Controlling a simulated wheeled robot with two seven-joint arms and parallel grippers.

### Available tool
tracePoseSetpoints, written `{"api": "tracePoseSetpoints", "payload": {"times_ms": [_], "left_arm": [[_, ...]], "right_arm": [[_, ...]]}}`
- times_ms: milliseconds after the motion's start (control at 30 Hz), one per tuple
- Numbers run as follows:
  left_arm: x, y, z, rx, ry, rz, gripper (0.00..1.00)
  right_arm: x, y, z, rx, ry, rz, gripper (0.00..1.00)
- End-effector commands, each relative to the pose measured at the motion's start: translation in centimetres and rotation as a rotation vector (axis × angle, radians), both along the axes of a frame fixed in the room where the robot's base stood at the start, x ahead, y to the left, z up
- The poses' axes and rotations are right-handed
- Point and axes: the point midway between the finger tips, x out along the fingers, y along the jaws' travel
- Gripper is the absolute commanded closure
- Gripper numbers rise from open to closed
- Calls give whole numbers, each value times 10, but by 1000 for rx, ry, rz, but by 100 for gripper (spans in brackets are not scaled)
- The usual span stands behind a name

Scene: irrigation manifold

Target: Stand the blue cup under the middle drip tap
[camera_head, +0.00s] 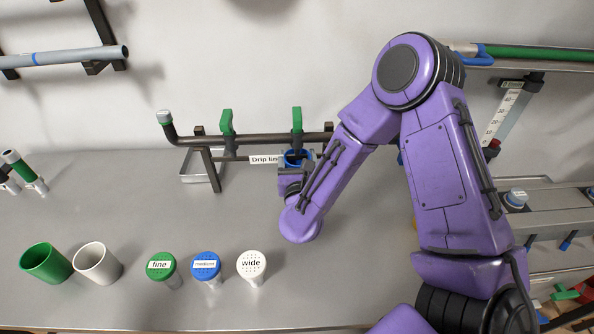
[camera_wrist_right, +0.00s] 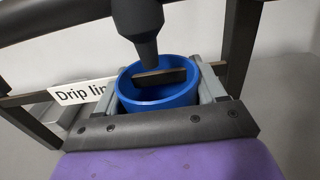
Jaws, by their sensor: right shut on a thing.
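The blue cup (camera_head: 298,155) is upright at the drip line, its open mouth up. My right gripper (camera_head: 293,168) is shut on it. In the right wrist view, the blue cup (camera_wrist_right: 158,102) sits between the grey fingers of the gripper (camera_wrist_right: 160,88). A dark tap nozzle (camera_wrist_right: 140,35) hangs over the cup's mouth. In the head view, a green-handled tap (camera_head: 297,120) is just above the cup, and another green-handled tap (camera_head: 227,122) stands to its left. My right arm covers the right end of the pipe. The cup's base is hidden. My left gripper is out of view.
The "Drip line" label (camera_head: 263,160) is just left of the cup. A metal tray (camera_head: 200,178) lies under the pipe's left end. A green cup (camera_head: 45,262), a white cup (camera_head: 97,263) and shaker-like pots labelled fine (camera_head: 160,266), medium (camera_head: 206,265) and wide (camera_head: 251,264) stand in front.

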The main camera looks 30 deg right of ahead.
Motion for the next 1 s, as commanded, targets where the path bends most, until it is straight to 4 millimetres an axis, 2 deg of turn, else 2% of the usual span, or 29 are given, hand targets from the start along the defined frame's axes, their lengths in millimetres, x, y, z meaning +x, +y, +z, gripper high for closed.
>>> {"api": "tracePoseSetpoints", "payload": {"times_ms": [333,400,767,800,833,867,1000], "left_arm": [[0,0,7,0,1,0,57],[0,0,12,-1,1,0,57],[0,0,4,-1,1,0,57],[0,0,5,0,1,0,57],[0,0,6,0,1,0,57],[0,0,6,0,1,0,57],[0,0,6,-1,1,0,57]], "right_arm": [[0,1,-49,-2,1,1,64],[3,-1,-51,0,-1,0,64],[3,-2,-59,2,-3,-1,64],[3,-1,-58,2,-3,0,21],[3,-1,-57,2,-3,0,11],[3,-1,-57,2,-3,0,5],[3,-1,-57,2,-3,0,5]]}}
